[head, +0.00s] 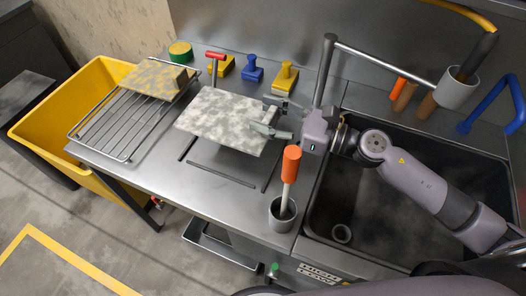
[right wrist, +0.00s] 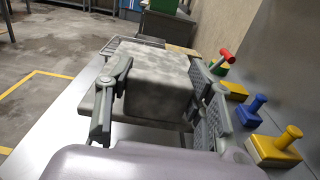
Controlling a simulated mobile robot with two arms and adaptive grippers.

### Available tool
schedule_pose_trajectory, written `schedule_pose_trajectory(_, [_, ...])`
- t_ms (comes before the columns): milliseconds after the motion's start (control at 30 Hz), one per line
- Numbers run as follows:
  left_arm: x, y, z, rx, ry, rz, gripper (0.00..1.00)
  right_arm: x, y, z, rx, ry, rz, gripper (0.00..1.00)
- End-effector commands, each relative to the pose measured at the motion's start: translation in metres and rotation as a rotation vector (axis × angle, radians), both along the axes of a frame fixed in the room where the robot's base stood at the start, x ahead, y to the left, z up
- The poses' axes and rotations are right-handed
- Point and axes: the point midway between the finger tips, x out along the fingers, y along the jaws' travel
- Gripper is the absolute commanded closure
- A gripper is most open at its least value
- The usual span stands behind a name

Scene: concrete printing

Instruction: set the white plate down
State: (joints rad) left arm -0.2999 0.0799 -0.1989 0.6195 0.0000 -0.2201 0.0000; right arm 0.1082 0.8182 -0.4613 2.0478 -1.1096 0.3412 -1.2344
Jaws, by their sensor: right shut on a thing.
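The white plate (head: 222,119), a mottled white-grey slab, is held by its right edge over the steel worktop (head: 180,185). My right gripper (head: 269,116) is shut on it, one finger on each side of that end. In the right wrist view the plate (right wrist: 158,72) sits between the two fingers (right wrist: 163,100). It appears raised above the dark corner marks on the worktop, though the gap below is hard to judge. My left gripper is not in view.
A wire rack (head: 125,122) with a yellowish mottled slab (head: 153,78) stands left, near a yellow bin (head: 38,128). Hand tools, including a blue one (head: 253,72), line the back. A cup (head: 282,213) holds an orange-handled tool in front. A dark sink (head: 385,215) is right.

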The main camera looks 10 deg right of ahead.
Motion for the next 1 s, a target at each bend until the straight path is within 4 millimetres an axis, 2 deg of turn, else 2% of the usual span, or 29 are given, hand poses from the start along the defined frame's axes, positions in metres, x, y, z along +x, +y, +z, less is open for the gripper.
schedule_pose_trajectory(33, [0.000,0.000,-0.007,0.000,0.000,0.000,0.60,0.000,0.000,-0.017,0.006,0.004,-0.003,0.89])
schedule_pose_trajectory(100, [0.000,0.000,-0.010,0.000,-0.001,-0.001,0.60,0.000,0.000,-0.035,0.006,0.004,-0.002,0.89])
schedule_pose_trajectory(300, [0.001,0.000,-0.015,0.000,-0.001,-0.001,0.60,0.000,0.000,-0.069,0.004,0.000,-0.002,0.89])
schedule_pose_trajectory(467, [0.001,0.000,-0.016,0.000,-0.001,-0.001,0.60,0.000,0.000,-0.081,0.002,-0.001,-0.001,0.89])
schedule_pose_trajectory(700, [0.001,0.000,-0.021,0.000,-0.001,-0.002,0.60,0.000,0.000,-0.115,0.002,-0.002,-0.001,0.89])
schedule_pose_trajectory(1000, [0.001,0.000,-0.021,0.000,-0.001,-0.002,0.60,0.000,0.000,-0.119,0.001,-0.003,0.000,0.89])
